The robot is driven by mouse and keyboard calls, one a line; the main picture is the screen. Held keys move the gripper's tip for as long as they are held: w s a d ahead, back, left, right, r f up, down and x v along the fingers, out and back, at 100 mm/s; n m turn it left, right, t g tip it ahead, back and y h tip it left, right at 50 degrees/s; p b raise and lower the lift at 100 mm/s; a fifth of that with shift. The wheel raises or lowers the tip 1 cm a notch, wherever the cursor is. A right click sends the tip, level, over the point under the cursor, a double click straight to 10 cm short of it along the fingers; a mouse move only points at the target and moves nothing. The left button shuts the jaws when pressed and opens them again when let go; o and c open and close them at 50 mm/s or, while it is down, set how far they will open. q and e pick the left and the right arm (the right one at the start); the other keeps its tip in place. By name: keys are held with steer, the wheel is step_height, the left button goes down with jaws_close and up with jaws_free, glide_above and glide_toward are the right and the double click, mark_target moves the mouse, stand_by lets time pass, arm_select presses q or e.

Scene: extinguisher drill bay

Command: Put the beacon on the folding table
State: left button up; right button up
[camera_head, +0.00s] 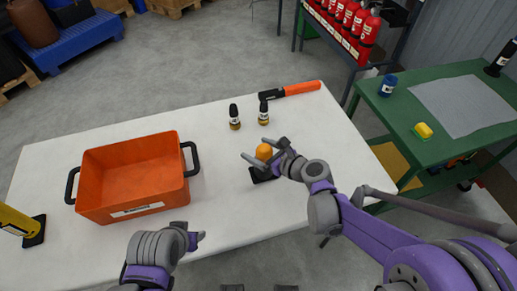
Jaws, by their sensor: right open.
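The beacon (264,152) has an orange dome, and a black base shows below it. It stands upright at the white folding table (225,205), right of the table's middle, and its base seems to rest on the top. My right gripper (266,154) is open, with its fingers on either side of the beacon. I cannot tell whether they touch it. My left gripper (197,239) is low over the table's front edge, away from the beacon; its jaws are not clear.
An orange crate (130,207) with black handles stands on the table's left. A yellow item (18,222) is at the far left. A green workbench (400,112) stands at the right.

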arm_select(q)
steer(key=shift+r, duration=0.2)
arm_select(e)
steer(key=shift+r, duration=0.25)
arm_select(q)
steer(key=shift+r+p, duration=0.6)
steer(key=shift+p, duration=0.15)
arm_select(e)
steer(key=v, duration=1.2)
steer(key=s+d+f+n+g+h, duration=0.2)
steer(key=s+n, duration=0.6)
steer(key=n, duration=0.5)
steer(key=s+d+f+n+g+h, duration=0.2)
steer(key=s+d+f+n+h, duration=0.2)
steer(key=n, duration=1)
steer(key=s+d+h, duration=0.3)
steer(key=s+d, duration=0.1)
steer(key=s, duration=0.1)
steer(key=shift+s+d, duration=0.15)
steer(key=shift+d, duration=0.2)
